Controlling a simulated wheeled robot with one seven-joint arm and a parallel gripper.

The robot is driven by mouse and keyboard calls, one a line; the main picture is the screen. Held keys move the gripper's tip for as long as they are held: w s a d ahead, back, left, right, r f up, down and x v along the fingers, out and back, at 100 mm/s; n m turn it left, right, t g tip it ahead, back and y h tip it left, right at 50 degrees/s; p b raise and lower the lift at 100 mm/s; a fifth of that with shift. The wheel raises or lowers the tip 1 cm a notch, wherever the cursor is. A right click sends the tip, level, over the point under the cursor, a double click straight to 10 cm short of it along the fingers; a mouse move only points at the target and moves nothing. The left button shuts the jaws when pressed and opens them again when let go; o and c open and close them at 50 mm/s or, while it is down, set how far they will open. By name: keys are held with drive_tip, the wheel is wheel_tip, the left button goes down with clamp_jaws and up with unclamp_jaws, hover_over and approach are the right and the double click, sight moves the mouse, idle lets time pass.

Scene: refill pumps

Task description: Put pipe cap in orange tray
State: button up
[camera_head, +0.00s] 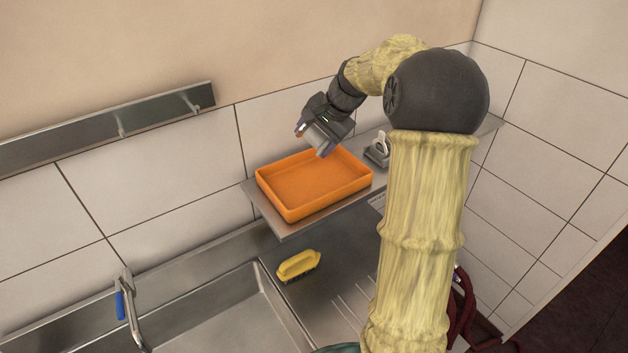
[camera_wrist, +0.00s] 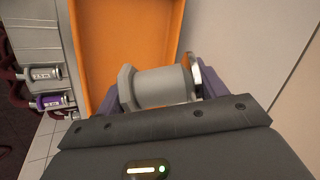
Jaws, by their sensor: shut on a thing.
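The pipe cap (camera_wrist: 162,88) is a grey cylinder with a faceted collar at one end. My gripper (camera_head: 314,140) is shut on it and holds it above the far edge of the orange tray. In the wrist view the cap lies between my gripper's purple-grey fingers (camera_wrist: 208,80), with part of the tray (camera_wrist: 122,40) behind it. In the head view the cap (camera_head: 321,137) is small and partly covered by the fingers. The orange tray (camera_head: 294,213) is shallow, rectangular and looks empty. It rests on a metal shelf.
The metal shelf (camera_head: 259,205) is fixed along the tiled wall. A small grey metal item (camera_head: 377,153) stands on it right of the tray. Below are a yellow brush (camera_head: 298,264), a steel sink (camera_head: 215,318) and a blue-handled tap (camera_head: 124,305). Purple and grey pump-like fittings (camera_wrist: 50,101) show at left in the wrist view.

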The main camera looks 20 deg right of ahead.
drive_tip(key=p, duration=0.2)
hover_over(314, 184)
wheel_tip(314, 184, down, 5)
drive_tip(key=shift+a+f, duration=0.1)
drive_tip(key=shift+f, duration=0.05)
drive_tip(key=shift+s+d+f, duration=0.1)
drive_tip(key=shift+d+f, duration=0.15)
drive_tip(key=shift+f, duration=0.25)
drive_tip(key=shift+s+a+f+p, duration=0.1)
drive_tip(key=shift+f+p, duration=0.2)
drive_tip(key=shift+f, duration=0.1)
drive_tip(key=f, duration=0.1)
drive_tip(key=f+p, duration=0.1)
drive_tip(key=f, duration=0.1)
drive_tip(key=shift+w, duration=0.2)
drive_tip(key=shift+s, duration=0.1)
